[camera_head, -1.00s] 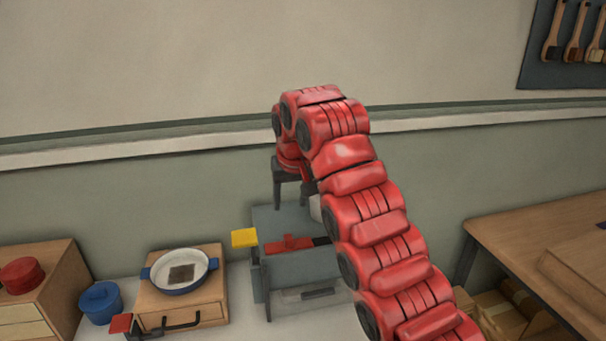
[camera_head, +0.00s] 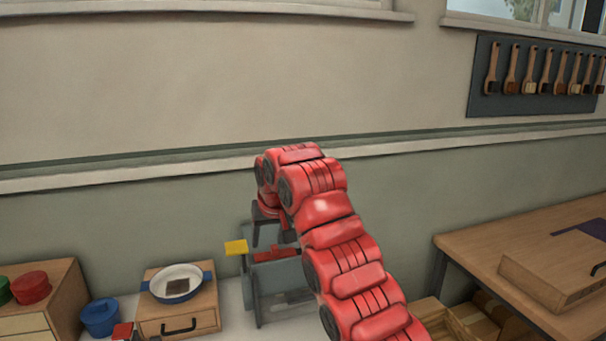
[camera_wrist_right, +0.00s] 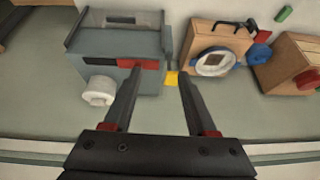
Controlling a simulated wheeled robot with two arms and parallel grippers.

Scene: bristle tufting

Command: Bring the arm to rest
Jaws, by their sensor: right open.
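My right arm is red and reaches up from the lower right in the head view, bending down at its far end. My right gripper (camera_head: 270,232) hangs over the grey machine (camera_head: 284,278) and is partly hidden behind the arm. In the right wrist view the two dark fingers (camera_wrist_right: 158,98) are wide apart with nothing between them. The grey machine (camera_wrist_right: 118,45) with its red part and yellow block (camera_wrist_right: 171,78) lies below and beyond the fingertips.
A wooden box (camera_head: 178,319) carries a white and blue pan (camera_head: 182,293). A blue pot (camera_head: 100,318) stands beside it, and a red pot (camera_head: 31,287) sits on a wooden cabinet. A wooden table (camera_head: 470,238) is at right. Brushes hang on a wall board (camera_head: 483,107).

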